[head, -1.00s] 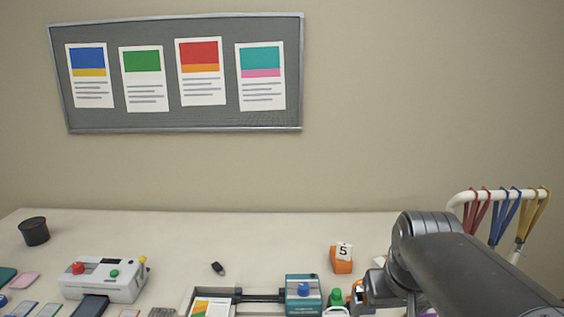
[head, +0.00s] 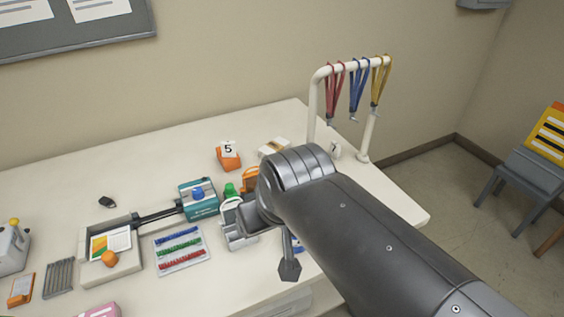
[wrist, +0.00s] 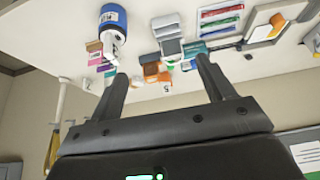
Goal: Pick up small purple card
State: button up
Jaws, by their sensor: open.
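My gripper (wrist: 161,68) is open in the wrist view, its two dark fingers spread with nothing between their tips. It is apart from the table items beyond it. Several small coloured pieces, one pinkish (wrist: 94,46), lie on the table left of the fingers in the wrist view, too small to tell apart. In the head view my arm covers the right part of the table, and no purple card shows there.
A white table (head: 130,160) holds a teal device (head: 198,199), an orange block marked 5 (head: 229,158) and a tray of coloured strips (head: 181,250). A white rack with lanyards (head: 318,100) stands at the back right.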

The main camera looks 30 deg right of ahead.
jog(key=w+d+f, duration=0.3)
jog(key=w+d, duration=0.6)
jog(key=w, duration=0.3)
jog(key=w+d+f+g, duration=0.1)
jog(key=w+d+f, duration=0.25)
jog(key=d, duration=0.35)
jog(key=w+d+f, duration=0.3)
jog(key=d+f, duration=0.2)
jog(key=d, duration=0.2)
jog(key=x, duration=1)
jog(key=shift+d+f, duration=0.25)
jog(key=shift+f, duration=0.15)
jog(key=c, duration=1)
